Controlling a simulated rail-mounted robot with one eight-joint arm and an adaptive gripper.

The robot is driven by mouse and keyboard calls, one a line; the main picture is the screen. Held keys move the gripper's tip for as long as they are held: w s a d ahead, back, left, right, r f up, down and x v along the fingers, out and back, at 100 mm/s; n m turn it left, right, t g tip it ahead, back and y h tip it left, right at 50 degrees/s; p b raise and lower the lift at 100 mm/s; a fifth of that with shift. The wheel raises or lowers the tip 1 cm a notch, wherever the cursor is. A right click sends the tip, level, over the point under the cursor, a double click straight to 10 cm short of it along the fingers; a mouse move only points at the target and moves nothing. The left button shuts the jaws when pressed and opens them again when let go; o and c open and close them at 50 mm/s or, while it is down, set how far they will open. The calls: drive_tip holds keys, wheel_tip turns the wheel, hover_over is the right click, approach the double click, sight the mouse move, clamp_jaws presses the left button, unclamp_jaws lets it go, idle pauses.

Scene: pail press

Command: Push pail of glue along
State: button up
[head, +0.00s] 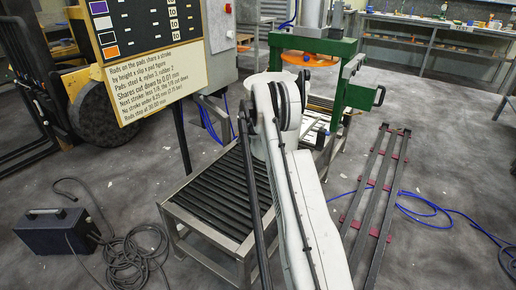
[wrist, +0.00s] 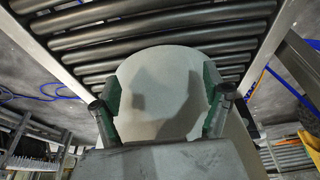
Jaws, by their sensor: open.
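In the wrist view, the pail (wrist: 160,75) shows as a pale, rounded grey shape with shadows on it, on the dark rollers. My gripper (wrist: 162,88) is open, with one finger with a green pad on each side of the pail. I cannot tell whether the pads touch it. In the head view my white arm reaches over the roller conveyor (head: 214,190) toward the green press (head: 355,75). The arm hides my gripper there, and I cannot make out the pail for certain. An orange disc (head: 305,45) sits in the press.
A sign board (head: 152,75) on a post stands left of the conveyor. A forklift (head: 85,100) is behind it. A black box (head: 55,230) with coiled cable lies on the floor at left. A rail frame (head: 378,190) and blue hose (head: 425,208) lie at right.

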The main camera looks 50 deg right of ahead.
drive_tip(key=s+a+r+p, duration=0.1)
drive_tip(key=a+r, duration=0.3)
drive_tip(key=r, duration=0.1)
drive_tip(key=shift+a, duration=0.35)
drive_tip(key=shift+s, duration=0.1)
idle(0.4)
drive_tip(key=s+a+r+n+t+p, duration=0.2)
drive_tip(key=s+a+r+n+p, duration=0.1)
drive_tip(key=a+r, duration=1.2)
drive_tip(key=s+a+r+n+t+p, duration=0.15)
drive_tip(key=s+a+r+n, duration=0.25)
drive_tip(key=a+r, duration=1.1)
drive_tip(key=s+a+r+n+t+y+p, duration=0.15)
drive_tip(key=s+a+r+n+p, duration=0.25)
drive_tip(key=s+a+r, duration=0.8)
drive_tip(key=s+a+f+n+y+p, duration=0.1)
drive_tip(key=s+a+f+n, duration=0.1)
drive_tip(key=s+a, duration=0.3)
drive_tip(key=s+a+f+n+t+y+p, duration=0.1)
drive_tip(key=s+a, duration=0.4)
drive_tip(key=s, duration=0.6)
drive_tip(key=shift+s+a+f+n, duration=0.25)
drive_tip(key=shift+f+n, duration=0.25)
drive_tip(key=shift+n, duration=0.3)
